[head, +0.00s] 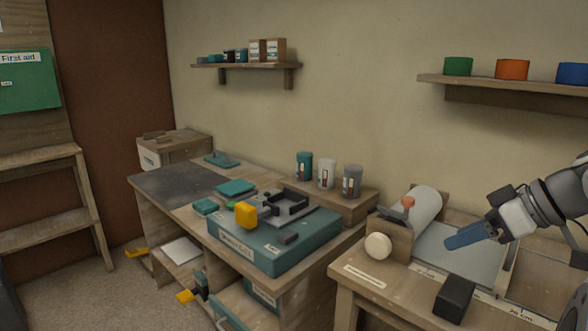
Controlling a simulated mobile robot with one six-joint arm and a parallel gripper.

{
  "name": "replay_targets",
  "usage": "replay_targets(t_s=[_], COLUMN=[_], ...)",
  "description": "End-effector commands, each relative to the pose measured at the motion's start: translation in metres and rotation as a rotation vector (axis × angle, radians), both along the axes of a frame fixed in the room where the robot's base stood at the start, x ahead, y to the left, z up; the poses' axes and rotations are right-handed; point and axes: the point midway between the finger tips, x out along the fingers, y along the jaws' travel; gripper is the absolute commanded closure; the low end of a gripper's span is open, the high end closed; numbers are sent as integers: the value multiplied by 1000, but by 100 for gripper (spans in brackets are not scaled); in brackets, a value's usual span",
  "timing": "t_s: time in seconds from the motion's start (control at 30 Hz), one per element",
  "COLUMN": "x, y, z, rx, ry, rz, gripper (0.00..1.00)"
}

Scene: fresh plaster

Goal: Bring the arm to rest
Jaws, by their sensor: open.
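My gripper (452,241) is at the right of the head view, at the end of my grey and white arm, which comes in from the right edge. Its blue fingers point left and slightly down. They are over the grey sheet (432,262) on the right-hand bench. I see the fingers nearly side-on, so the gap between them hardly shows. Nothing is visibly held. How high the fingertips are above the sheet is hard to tell.
A black block (454,298) lies in front. A teal case (270,248) and three canisters (327,173) occupy the left bench. A shelf (510,84) hangs above.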

Motion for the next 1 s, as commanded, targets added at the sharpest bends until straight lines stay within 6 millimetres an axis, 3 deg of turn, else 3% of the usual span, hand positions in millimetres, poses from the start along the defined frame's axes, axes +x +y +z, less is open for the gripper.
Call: replay_targets(t_s=[0.33,0.6,0.8,1.0], x=[-20,-69,-95,-103], y=[65,121,138,138], z=[-5,-10,-14,-18], rx=[-60,-253,-339,-355], ry=[316,526,508,483], rz=[-163,-440,-595,-651], gripper=[51,51,51,51])
